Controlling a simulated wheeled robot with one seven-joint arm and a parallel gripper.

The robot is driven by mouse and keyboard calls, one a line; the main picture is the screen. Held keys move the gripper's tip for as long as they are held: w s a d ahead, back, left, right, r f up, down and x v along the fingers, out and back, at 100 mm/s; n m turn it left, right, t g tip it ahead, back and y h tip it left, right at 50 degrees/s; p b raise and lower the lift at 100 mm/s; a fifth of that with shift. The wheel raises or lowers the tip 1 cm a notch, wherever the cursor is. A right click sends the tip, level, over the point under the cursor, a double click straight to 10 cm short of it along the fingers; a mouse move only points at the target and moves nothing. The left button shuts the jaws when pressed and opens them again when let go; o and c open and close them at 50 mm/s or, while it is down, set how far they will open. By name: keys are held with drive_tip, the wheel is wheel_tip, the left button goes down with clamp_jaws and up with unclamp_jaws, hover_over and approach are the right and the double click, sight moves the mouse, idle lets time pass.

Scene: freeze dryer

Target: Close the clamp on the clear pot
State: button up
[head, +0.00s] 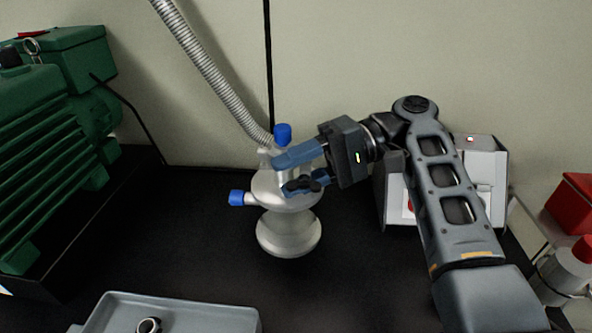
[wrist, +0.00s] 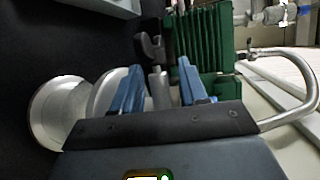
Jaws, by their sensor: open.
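The pot (head: 288,232) is a shiny pale grey vessel with blue-capped ports, standing upright on the black bench in the middle of the head view. In the wrist view it lies to the left (wrist: 50,112), partly behind my gripper. The clamp's dark wing-shaped part (head: 305,185) shows at the pot's upper right side, and in the wrist view (wrist: 150,46) it sits just beyond the fingertips. My gripper (head: 281,174) is open, its two blue fingers (wrist: 160,68) on either side of a short grey stem. I cannot tell whether they touch it.
A ribbed hose (head: 210,75) rises from the pot to the upper left. A green pump (head: 55,150) stands at left, a grey tray (head: 215,318) at front. A white box (head: 482,165) stands behind my arm; a red-capped bottle (head: 570,265) is at right.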

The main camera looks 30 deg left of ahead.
drive_tip(key=b+v, duration=0.1)
drive_tip(key=v, duration=0.6)
drive_tip(key=shift+w+d, duration=0.2)
drive_tip(key=shift+w, duration=0.1)
